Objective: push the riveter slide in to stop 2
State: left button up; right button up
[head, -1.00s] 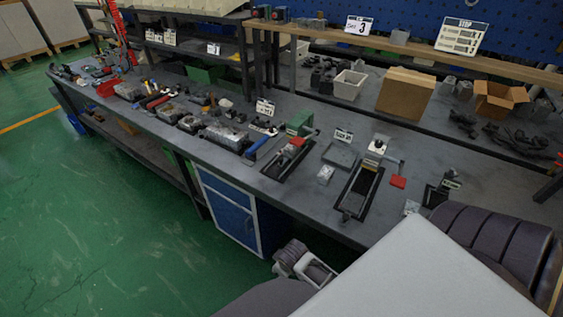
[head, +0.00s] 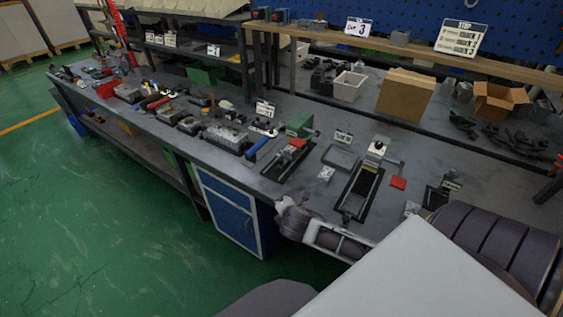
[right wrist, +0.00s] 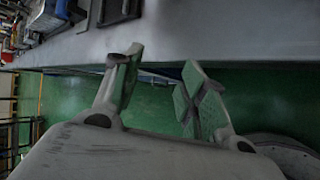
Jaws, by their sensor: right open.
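Two black-framed slide fixtures stand on the grey bench in the head view. One fixture (head: 286,166) has a green press body (head: 299,124) at its far end and a red part (head: 298,142) near it. The other fixture (head: 360,191) has a pale head with a black knob (head: 378,148) and a red pad (head: 398,183) beside it. I cannot read which one is the riveter. My right gripper (head: 284,204) is at the bench's front edge, apart from both fixtures. In the right wrist view it (right wrist: 160,76) is open and empty, below the bench edge in the picture. My left gripper is not in view.
A stop board (head: 462,37) and a sign with a 3 (head: 358,26) stand on the shelf behind. A small tray (head: 340,157) lies between the fixtures. Tools and trays crowd the bench to the left. A blue cabinet (head: 228,213) is under the bench.

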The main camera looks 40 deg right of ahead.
aim_at(281, 160)
jog(key=w+d+r+n+t+h, duration=0.1)
jog(key=w+d+r+n+t, duration=0.3)
jog(key=n, duration=0.9)
jog(key=w+d+r, duration=0.1)
jog(key=w+d, duration=0.2)
jog(key=w, duration=0.1)
jog(key=shift+w+r, duration=0.15)
jog(key=shift+r, duration=0.1)
jog(key=shift+w+d, duration=0.1)
jog(key=shift+w, duration=0.05)
jog(key=shift+b+x, duration=0.4)
jog(key=shift+x, duration=6.35)
grip_shut()
